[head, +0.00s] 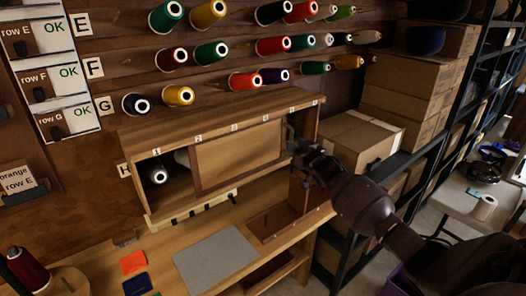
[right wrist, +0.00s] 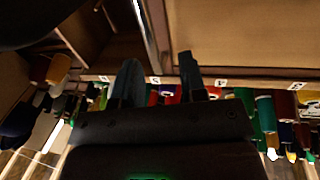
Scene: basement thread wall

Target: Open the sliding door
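The sliding door (head: 240,155) is a flat light-brown wooden panel in the front of a wooden cabinet (head: 166,133). It covers the middle of the cabinet, with an open space at its left. My right gripper (head: 291,146) is at the door's right edge. In the right wrist view, the door panel (right wrist: 235,35) fills the upper right, with a pale vertical edge strip. The fingers of my right gripper (right wrist: 160,65) are apart, on either side of that strip's line. I cannot tell whether they touch it. My left gripper is not in view.
A dark spool (head: 157,172) stands in the cabinet's left opening. Numbered labels run along the cabinet top. Thread spools hang above on the wall. A grey mat (head: 215,258) and a wooden tray (head: 285,228) lie on the bench below. Cardboard boxes (head: 355,142) stand close at the right.

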